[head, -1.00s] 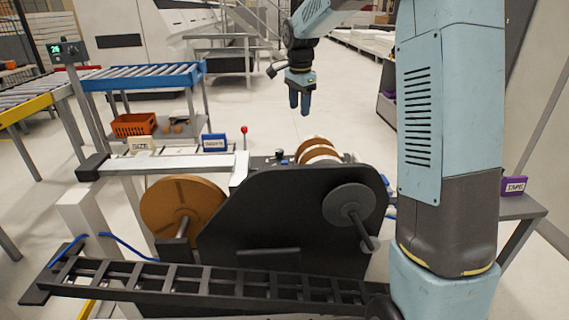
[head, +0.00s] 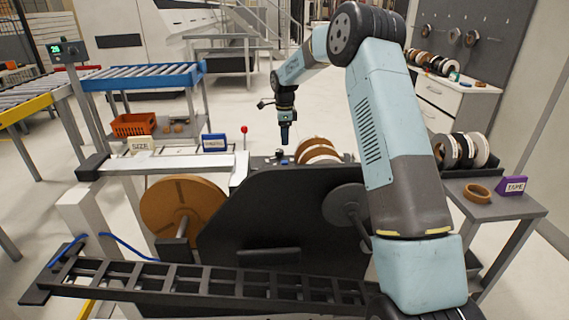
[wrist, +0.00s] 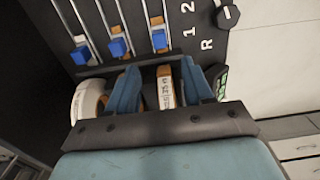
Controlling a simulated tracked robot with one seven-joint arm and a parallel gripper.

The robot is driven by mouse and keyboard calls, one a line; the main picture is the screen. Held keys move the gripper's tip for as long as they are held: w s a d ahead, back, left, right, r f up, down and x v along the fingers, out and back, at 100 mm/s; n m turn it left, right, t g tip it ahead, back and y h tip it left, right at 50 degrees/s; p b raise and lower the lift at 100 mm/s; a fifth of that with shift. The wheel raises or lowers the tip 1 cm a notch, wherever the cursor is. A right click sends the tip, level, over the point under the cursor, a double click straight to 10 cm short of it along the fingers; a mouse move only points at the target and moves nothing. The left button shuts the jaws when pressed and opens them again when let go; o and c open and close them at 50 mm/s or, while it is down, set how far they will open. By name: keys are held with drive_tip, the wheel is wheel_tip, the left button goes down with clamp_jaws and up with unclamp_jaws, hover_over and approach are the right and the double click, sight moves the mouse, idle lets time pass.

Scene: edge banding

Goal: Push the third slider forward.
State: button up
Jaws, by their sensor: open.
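Three blue sliders show in the wrist view on a dark panel with pale slots: a left one (wrist: 80,55), a middle one (wrist: 118,47) and a right one (wrist: 158,39). The slots run up out of the picture. Which one counts as third I cannot tell. My gripper (wrist: 158,72) is open, its two blue fingers apart just below the sliders in the picture, and touches none that I can see. In the head view my gripper (head: 285,134) points down above the far side of the black machine (head: 290,215), where the sliders are too small to make out.
A red-knobbed lever (head: 244,131) stands to the left. A side table (head: 500,206) with a purple TAPE sign (head: 512,186) is at right.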

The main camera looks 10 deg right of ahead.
sight(284, 161)
wheel_tip(284, 161, down, 12)
drive_tip(key=shift+f, duration=0.1)
idle(0.4)
clamp_jaws()
idle(0.4)
